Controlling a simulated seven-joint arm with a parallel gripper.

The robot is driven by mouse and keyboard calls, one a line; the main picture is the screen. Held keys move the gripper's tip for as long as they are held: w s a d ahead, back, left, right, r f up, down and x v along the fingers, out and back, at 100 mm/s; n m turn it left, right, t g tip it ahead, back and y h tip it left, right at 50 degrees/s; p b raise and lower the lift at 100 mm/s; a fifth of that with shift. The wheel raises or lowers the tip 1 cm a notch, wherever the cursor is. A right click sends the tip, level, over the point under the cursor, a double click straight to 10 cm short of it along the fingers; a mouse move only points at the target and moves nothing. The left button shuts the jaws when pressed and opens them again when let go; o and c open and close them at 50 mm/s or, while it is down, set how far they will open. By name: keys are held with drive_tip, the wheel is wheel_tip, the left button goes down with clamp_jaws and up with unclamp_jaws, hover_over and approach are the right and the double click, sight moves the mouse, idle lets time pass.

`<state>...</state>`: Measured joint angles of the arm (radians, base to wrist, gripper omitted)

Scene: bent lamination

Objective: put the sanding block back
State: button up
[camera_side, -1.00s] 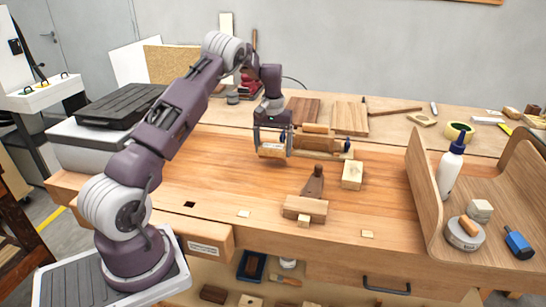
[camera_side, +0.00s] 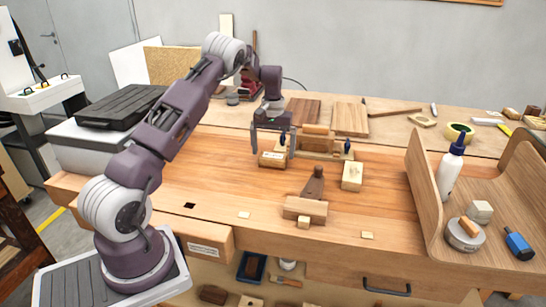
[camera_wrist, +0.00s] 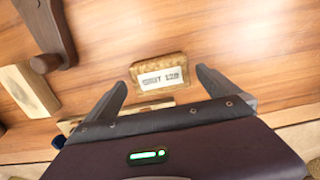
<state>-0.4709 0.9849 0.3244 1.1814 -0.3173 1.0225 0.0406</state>
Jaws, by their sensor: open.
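The sanding block (camera_side: 271,160) is a small tan block lying on the bench at the left end of the wooden form. In the wrist view it is a wood-edged block (camera_wrist: 160,76) with a pale label; the lettering seems to read as a grit number. My gripper (camera_side: 272,149) points down over it with its fingers spread. In the wrist view the open fingertips (camera_wrist: 161,82) stand on either side of the block, with gaps showing between them and it.
The wooden form (camera_side: 317,143) with blue-handled clamps stands just right of my gripper. A wooden plane-like tool (camera_side: 305,207) and a pale block (camera_side: 352,175) lie nearer the front. A curved wooden tray (camera_side: 428,200) at right holds a glue bottle (camera_side: 451,172) and small items. The bench front left is clear.

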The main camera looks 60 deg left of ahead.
sight(273, 155)
wheel_tip(273, 155, up, 8)
drive_tip(key=s+d+r+m+t, duration=0.1)
drive_tip(key=s+d+r, duration=0.3)
drive_tip(key=d+r, duration=0.4)
drive_tip(key=s+d+r+m+t, duration=0.1)
drive_tip(key=s+d+r+m, duration=0.15)
drive_tip(key=d+r, duration=0.55)
drive_tip(key=s+d+f+m+t, duration=0.1)
drive_tip(key=s+d+m, duration=0.1)
drive_tip(key=s+d, duration=0.5)
drive_tip(key=s+d+f+m+t, duration=0.1)
drive_tip(key=s+d, duration=0.7)
drive_tip(key=s, duration=0.8)
drive_tip(key=shift+s+d+f+m+t, duration=0.15)
drive_tip(key=shift+s+f+m+t, duration=0.2)
drive_tip(key=shift+m+t, duration=0.7)
drive_tip(key=shift+r+g, duration=0.1)
drive_tip(key=shift+g, duration=0.15)
